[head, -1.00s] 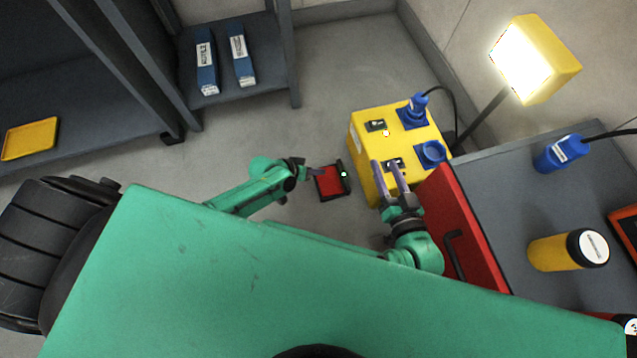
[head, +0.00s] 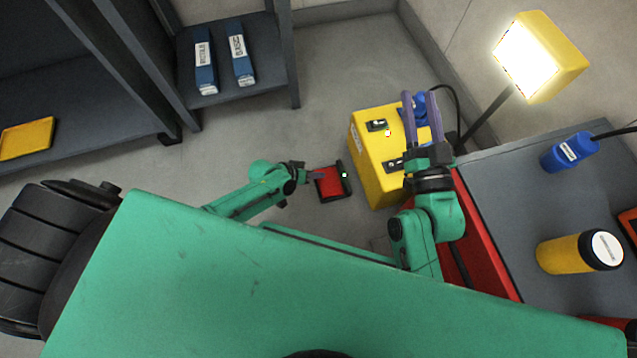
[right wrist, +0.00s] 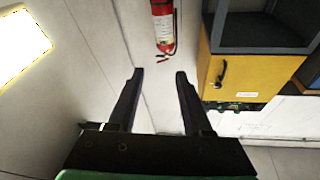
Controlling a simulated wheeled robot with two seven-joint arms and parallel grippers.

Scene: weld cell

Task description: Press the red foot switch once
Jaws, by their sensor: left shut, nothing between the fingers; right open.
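The red foot switch (head: 329,183) lies on the floor in the head view, with a black frame and a small green light at its right side. My left gripper (head: 318,176) is shut and empty, its fingertips at the left edge of the red pedal. I cannot tell whether they touch it. My right gripper (head: 420,95) is open and empty, in front of the blue plug on the yellow box from this viewpoint. In the right wrist view its two fingers (right wrist: 156,75) stand apart with nothing between them.
A yellow box (head: 370,155) with switches stands right of the foot switch. A lit lamp (head: 535,60) stands behind. Shelves (head: 270,60) are at left. Floor left of the switch is clear.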

